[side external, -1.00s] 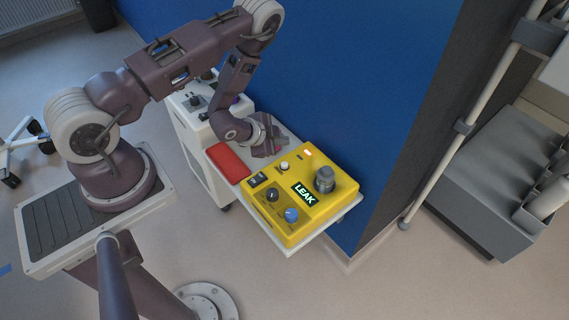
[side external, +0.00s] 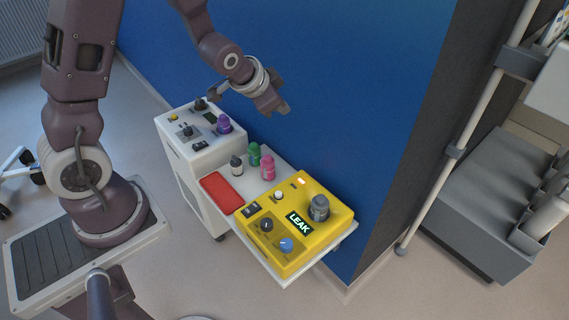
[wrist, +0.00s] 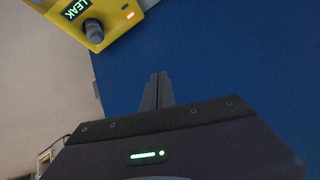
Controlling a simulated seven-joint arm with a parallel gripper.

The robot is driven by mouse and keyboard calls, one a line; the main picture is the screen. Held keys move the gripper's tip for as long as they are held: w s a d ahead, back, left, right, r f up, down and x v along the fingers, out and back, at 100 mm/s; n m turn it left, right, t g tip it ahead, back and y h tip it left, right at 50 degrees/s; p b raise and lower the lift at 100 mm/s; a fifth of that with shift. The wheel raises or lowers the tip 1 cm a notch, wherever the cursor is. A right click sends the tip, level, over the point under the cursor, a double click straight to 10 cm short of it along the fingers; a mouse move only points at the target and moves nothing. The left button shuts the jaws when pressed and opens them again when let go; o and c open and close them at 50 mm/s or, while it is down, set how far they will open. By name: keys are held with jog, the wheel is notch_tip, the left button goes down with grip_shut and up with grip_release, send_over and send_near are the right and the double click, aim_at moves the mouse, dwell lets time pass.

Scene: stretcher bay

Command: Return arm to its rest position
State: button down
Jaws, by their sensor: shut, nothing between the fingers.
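My gripper (side external: 272,103) is raised above the cart, in front of the blue wall. Its fingers are together and empty, and the closed fingers also show in the wrist view (wrist: 157,92). Below it, the yellow device (side external: 318,231) sits on the cart's shelf with its display reading "LEAK". The device also shows at the top left of the wrist view (wrist: 113,18). My gripper touches nothing.
The blue wall (side external: 345,110) is close behind; grey equipment (side external: 475,215) stands right.

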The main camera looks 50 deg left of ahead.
jog(key=s+d+r+n, duration=0.2)
jog(key=s+d+r, duration=0.2)
jog(key=s+r, duration=0.5)
jog(key=s+d+r+g+h, duration=0.1)
jog(key=s+d+r, duration=0.1)
jog(key=s, duration=0.6)
jog(key=s+d+r+n+g, duration=0.1)
jog(key=s+d+r, duration=0.2)
jog(key=s, duration=0.6)
jog(key=shift+s+r+h, duration=0.2)
jog(key=shift+r+h, duration=0.2)
jog(key=shift+r, duration=0.3)
